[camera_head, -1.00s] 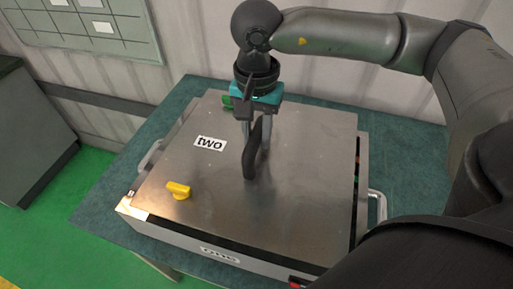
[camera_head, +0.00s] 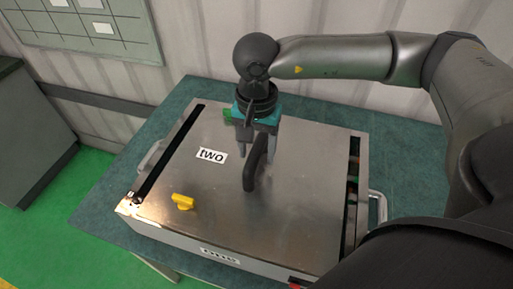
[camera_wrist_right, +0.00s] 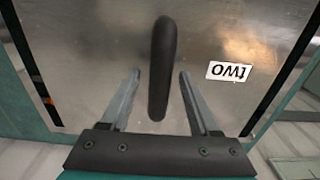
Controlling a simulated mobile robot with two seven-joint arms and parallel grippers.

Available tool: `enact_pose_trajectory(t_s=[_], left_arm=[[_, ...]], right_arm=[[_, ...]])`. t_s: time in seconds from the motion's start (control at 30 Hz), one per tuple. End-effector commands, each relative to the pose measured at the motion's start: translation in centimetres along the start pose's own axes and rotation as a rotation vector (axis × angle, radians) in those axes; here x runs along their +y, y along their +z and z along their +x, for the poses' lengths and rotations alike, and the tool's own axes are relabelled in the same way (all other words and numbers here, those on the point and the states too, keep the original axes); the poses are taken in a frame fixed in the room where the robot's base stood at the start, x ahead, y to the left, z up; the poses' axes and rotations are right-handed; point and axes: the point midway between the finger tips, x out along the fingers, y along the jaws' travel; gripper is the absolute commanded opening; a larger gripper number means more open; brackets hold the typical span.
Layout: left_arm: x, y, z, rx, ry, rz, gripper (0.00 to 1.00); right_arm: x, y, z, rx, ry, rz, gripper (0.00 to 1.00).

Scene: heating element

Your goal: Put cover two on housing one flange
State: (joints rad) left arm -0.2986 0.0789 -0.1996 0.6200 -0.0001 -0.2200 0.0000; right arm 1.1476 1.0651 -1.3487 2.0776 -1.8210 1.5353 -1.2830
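Dark gaps show along the cover's left and right sides. My right gripper (camera_head: 257,145) is open, above and behind the handle. In the right wrist view, the handle (camera_wrist_right: 162,65) lies between the spread fingers (camera_wrist_right: 159,73), with a gap on each side. My left gripper is not in view.
The housing stands on a dark green table (camera_head: 412,185), with a metal side handle (camera_head: 378,207) at right. A corrugated wall (camera_head: 190,45) rises behind, and a grey cabinet (camera_head: 32,130) stands at left.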

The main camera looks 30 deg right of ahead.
Motion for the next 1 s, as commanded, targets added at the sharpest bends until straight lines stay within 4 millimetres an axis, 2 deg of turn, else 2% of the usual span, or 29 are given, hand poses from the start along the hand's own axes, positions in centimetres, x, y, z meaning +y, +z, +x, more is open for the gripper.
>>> enact_pose_trajectory(t_s=[0.27, 0.37, 0.7, 0.83, 1.0], left_arm=[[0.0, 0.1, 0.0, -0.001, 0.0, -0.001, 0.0], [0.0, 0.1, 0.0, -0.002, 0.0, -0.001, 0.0], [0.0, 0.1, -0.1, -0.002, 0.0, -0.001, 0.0], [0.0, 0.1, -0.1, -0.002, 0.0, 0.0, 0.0], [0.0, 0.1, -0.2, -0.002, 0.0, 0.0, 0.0]], right_arm=[[0.0, 0.0, -0.5, 0.001, -0.001, 0.0, 0.62], [-0.1, -0.1, -1.9, 0.003, -0.005, 0.0, 0.62], [-0.1, -0.1, -8.9, 0.003, -0.005, -0.001, 0.62], [-0.1, 0.0, -10.8, 0.002, -0.003, -0.001, 0.62], [0.0, 0.0, -12.0, 0.001, -0.001, -0.001, 0.62]])
